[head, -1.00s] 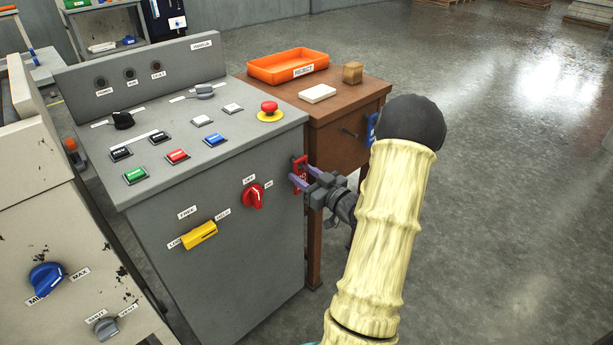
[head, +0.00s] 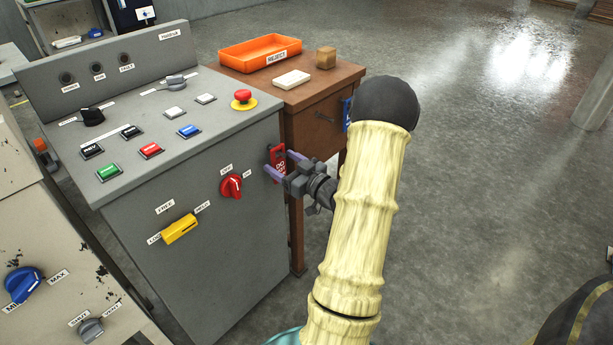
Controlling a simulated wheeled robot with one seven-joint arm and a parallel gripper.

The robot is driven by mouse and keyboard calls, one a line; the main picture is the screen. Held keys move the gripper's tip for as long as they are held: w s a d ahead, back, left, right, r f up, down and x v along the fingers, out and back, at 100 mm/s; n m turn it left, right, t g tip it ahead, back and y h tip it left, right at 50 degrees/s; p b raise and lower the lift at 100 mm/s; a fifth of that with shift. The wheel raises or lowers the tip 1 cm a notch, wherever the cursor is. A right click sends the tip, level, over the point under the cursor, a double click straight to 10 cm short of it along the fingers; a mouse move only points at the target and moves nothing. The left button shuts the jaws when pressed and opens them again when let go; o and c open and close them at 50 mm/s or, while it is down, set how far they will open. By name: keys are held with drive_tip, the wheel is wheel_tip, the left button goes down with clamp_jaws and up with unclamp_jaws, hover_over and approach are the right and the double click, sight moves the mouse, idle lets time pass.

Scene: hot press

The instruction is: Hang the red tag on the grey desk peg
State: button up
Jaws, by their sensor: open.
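The red tag (head: 277,157) with white lettering hangs upright at the right edge of the front of the grey desk (head: 210,255), right of the red knob. My gripper (head: 282,164) is at the tag, its jaws open. One purple fingertip is at the tag's lower left and the other at its right. The fingers cover part of the tag, and I cannot tell whether they touch it. The grey peg cannot be made out behind the tag.
A red knob (head: 232,186) and a yellow handle (head: 180,229) stick out of the desk front. A brown cabinet (head: 320,122) stands close behind, with a blue tag (head: 347,113) on its side. An orange tray (head: 236,62) is on top.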

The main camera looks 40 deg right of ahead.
drive_tip(key=s+d+p, duration=0.1)
drive_tip(key=s+p, duration=0.1)
drive_tip(key=s, duration=1.4)
drive_tip(key=shift+s+d+f, duration=0.15)
drive_tip(key=shift+s+f, duration=0.1)
drive_tip(key=shift+s, duration=0.15)
drive_tip(key=w+a+f+g+h, duration=0.25)
drive_tip(key=w+a+g, duration=0.6)
drive_tip(key=w, duration=0.45)
drive_tip(key=s+a+r+g, duration=0.1)
drive_tip(key=s+a+g, duration=0.15)
drive_tip(key=a, duration=0.45)
drive_tip(key=s+a+r+g+y, duration=0.15)
drive_tip(key=s+a, duration=0.25)
drive_tip(key=a, duration=0.4)
drive_tip(key=s+a+r+g, duration=0.1)
drive_tip(key=s+a+g, duration=0.25)
drive_tip(key=a, duration=0.35)
wheel_tip(320, 180, up, 32)
drive_tip(key=p, duration=3.2)
drive_tip(key=shift+r+m+p, duration=0.25)
drive_tip(key=shift+m+p, duration=0.15)
